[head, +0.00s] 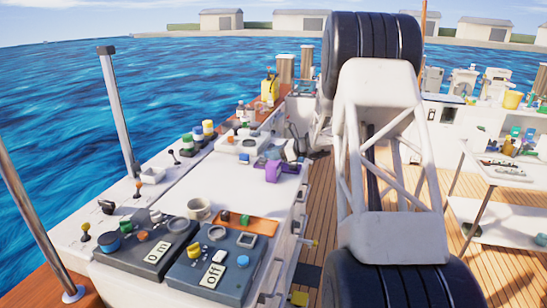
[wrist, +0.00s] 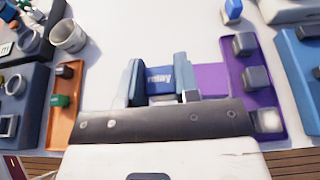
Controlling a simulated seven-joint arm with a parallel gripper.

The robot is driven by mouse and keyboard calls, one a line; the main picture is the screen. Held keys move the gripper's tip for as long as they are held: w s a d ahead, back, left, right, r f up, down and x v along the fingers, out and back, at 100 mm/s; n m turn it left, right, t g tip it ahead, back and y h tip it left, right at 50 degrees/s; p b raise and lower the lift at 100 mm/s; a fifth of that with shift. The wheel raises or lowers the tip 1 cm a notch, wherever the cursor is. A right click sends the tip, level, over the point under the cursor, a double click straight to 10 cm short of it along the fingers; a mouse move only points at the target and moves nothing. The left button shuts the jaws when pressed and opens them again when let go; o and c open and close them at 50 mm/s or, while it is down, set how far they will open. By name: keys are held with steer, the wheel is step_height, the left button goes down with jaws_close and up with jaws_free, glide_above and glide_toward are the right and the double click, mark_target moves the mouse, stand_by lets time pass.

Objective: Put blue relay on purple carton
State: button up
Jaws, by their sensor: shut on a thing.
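My gripper (wrist: 160,84) is shut on the blue relay (wrist: 160,78) in the wrist view. A finger lies on each side of the relay, and its front face shows part of a white "relay" label. A purple block-like thing, which looks like the purple carton (wrist: 211,78), is just right of the gripper, partly hidden by the right finger and the gripper body. I cannot tell the height gap between relay and carton. In the head view a purple thing (head: 272,171) sits on the white deck top near its right edge; the relay cannot be made out there.
A purple tray (wrist: 262,95) with several grey blocks is on the right. An orange tray (wrist: 64,110) with small blocks and a cup (wrist: 69,36) are on the left. A blue bin (wrist: 296,82) is at far right. The white surface beyond the gripper is mostly clear.

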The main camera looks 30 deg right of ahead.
glide_above(274, 162)
steer(key=shift+w+a+f, duration=0.1)
steer(key=shift+f, duration=0.15)
stand_by(0.4)
steer(key=shift+f, duration=1.75)
steer(key=shift+f, duration=0.1)
steer(key=o, duration=0.9)
steer(key=v, duration=1.2)
